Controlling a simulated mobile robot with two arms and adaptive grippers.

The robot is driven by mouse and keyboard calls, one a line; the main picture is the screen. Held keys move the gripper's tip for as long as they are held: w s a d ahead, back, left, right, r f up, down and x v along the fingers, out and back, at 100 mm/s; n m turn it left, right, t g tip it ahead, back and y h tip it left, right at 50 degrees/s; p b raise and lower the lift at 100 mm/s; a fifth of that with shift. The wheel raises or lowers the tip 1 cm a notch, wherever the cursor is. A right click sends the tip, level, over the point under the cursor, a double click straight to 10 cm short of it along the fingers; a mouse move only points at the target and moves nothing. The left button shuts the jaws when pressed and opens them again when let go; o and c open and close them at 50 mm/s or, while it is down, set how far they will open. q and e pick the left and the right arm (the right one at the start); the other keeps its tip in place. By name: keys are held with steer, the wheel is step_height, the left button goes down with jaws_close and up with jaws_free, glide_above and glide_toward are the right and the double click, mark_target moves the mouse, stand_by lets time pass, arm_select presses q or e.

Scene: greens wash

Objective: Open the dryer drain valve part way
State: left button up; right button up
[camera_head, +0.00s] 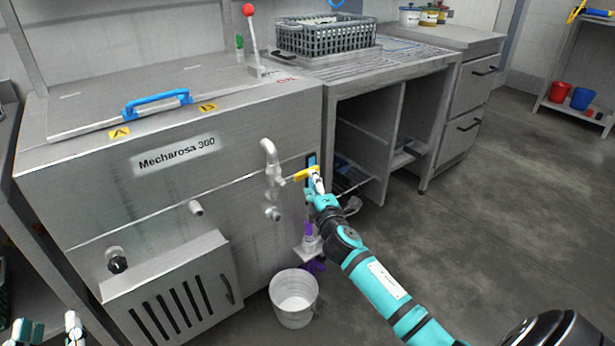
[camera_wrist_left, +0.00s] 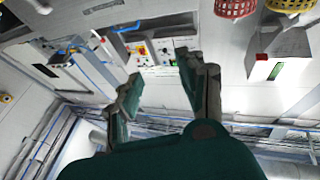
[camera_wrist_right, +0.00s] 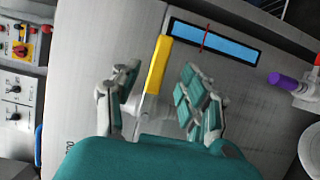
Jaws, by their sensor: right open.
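A yellow lever (camera_head: 302,174) belongs to a valve on the right part of the steel machine front (camera_head: 240,190), marked Mecharosa 300. In the right wrist view the yellow lever (camera_wrist_right: 157,65) stands nearly upright between the spread fingers of my right gripper (camera_wrist_right: 158,80), with the pale valve body (camera_wrist_right: 133,108) below it. My right gripper (camera_head: 315,190) is open around the lever; I cannot tell whether a finger touches it. My left gripper (camera_head: 48,331) is at the bottom left of the head view, and its fingers (camera_wrist_left: 160,80) are open and empty. No label names the dryer valve.
A curved tap (camera_head: 270,160) stands left of the lever. A purple-handled fitting (camera_head: 308,231) and a white bucket (camera_head: 293,298) are below. A blue strip gauge with a red mark (camera_wrist_right: 215,42) sits beside the lever. Floor at right is clear.

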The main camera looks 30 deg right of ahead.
mark_target(308, 176)
arm_select(q)
steer(key=s+r+t+h+b, duration=0.1)
steer(key=s+r+t, duration=0.2)
steer(key=r+t, duration=0.1)
steer(key=shift+s+r, duration=0.3)
steer(key=shift+r, duration=0.5)
arm_select(e)
steer(key=shift+x, duration=3)
jaws_close()
